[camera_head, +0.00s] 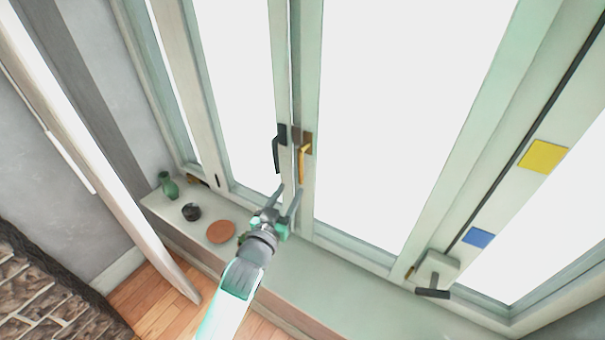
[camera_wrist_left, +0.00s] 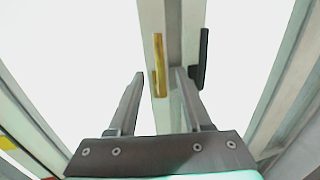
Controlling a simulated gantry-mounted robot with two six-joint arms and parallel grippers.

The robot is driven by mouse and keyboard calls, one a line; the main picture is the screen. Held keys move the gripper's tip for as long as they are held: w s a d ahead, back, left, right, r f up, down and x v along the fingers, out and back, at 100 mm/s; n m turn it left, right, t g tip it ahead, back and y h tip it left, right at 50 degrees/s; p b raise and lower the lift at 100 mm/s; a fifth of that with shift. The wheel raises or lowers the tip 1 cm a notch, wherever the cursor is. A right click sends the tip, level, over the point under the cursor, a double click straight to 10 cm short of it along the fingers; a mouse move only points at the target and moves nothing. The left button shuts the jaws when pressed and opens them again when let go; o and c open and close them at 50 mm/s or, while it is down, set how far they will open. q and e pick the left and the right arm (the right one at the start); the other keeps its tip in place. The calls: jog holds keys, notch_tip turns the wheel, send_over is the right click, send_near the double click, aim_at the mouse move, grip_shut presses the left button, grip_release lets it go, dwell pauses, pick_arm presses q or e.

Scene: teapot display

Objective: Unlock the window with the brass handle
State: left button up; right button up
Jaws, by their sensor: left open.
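The brass handle (camera_head: 302,160) hangs down from its plate on the frame of the large middle window, which looks shut. A black handle (camera_head: 277,152) is on the neighbouring frame, just left of it. My left gripper (camera_head: 289,192) is open and empty just below both handles. In the left wrist view the brass handle (camera_wrist_left: 159,65) stands ahead, between the two finger lines, and the black handle (camera_wrist_left: 203,58) is to the right, beyond the right finger. I see no contact with the brass handle. My right gripper is not in view.
On the sill (camera_head: 335,268) stand a green vase (camera_head: 168,185), a dark cup (camera_head: 191,212) and a terracotta disc (camera_head: 221,232). A white fitting with a dark lever (camera_head: 433,292) is at the right. Yellow (camera_head: 543,156) and blue (camera_head: 478,238) squares are on the right window.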

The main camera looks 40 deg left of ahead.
aim_at(300, 174)
pick_arm(q)
jog(key=b+x, duration=0.1)
jog(key=x, duration=0.8)
jog(key=shift+w, duration=0.15)
jog(key=shift+c, duration=0.3)
grip_shut()
jog(key=shift+r, duration=0.1)
dwell(0.6)
